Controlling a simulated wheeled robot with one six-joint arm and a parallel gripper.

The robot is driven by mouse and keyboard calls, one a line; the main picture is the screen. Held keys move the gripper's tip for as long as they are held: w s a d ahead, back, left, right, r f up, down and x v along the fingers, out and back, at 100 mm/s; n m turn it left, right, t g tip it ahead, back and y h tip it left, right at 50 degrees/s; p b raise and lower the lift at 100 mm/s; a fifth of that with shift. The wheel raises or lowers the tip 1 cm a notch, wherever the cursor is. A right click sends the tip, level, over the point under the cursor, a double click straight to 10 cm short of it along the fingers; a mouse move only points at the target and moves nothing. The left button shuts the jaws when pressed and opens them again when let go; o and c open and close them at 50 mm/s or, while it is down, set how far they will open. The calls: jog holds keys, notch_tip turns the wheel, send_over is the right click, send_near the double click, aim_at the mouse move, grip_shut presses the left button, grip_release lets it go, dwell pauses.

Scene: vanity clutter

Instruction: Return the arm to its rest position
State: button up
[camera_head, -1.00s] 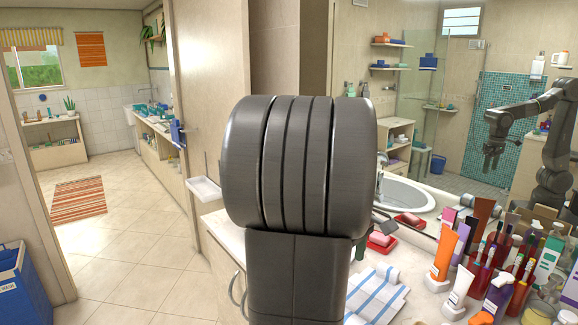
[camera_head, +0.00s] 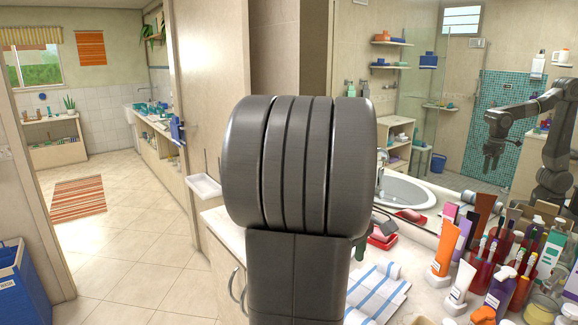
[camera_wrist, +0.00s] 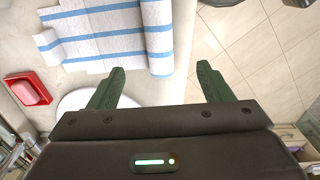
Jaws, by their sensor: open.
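My gripper (camera_wrist: 160,75) is open in the wrist view, with two green fingers apart and nothing between them. It points down above the counter edge, with the striped towel and the floor beyond its fingertips. In the head view my dark arm link fills the middle and hides most of the gripper. The mirror at the right shows a reflection of my arm with the gripper hanging down.
A blue-striped towel (camera_head: 378,292) lies on the counter, and it also shows in the wrist view (camera_wrist: 105,35). A red soap dish (camera_wrist: 28,89) sits beside it. Several bottles and tubes, including an orange tube (camera_head: 443,254), crowd the right. Open floor (camera_head: 130,235) lies left.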

notch_tip(320, 180, down, 11)
jog(key=shift+f+b, duration=0.1)
jog(key=shift+b, duration=0.8)
notch_tip(320, 180, up, 15)
jog(key=p, duration=0.6)
notch_tip(320, 180, down, 20)
jog(key=b, duration=0.5)
jog(key=shift+f+b, duration=0.2)
jog(key=shift+b, duration=0.2)
jog(key=shift+s+a+f, duration=0.1)
jog(key=shift+s+f, duration=0.05)
jog(key=shift+f, duration=0.05)
jog(key=shift+s+a+r, duration=0.1)
jog(key=shift+s+a, duration=0.2)
